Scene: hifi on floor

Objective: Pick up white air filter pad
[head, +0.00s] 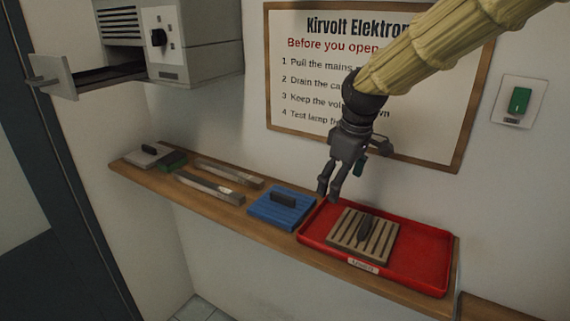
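A pale grey-white pad (146,154) with a dark handle lies at the far left end of the wooden shelf; it is the whitest pad in view. A beige slatted pad (351,240) with a dark handle lies in the red tray (424,266) at the right. My gripper (329,194) hangs pointing down above the shelf, near the tray's back left corner and the blue pad. Its two fingertips look apart with a narrow gap, and nothing shows between them. It is well to the right of the pale pad.
A blue ribbed pad (280,206) with a dark handle lies left of the tray. Long metal bars (211,188) and a green piece (173,162) lie farther left on the shelf (226,215). A grey cabinet (193,45) with an open drawer (100,78) overhangs the left. A wall sign (286,93) stands behind my arm.

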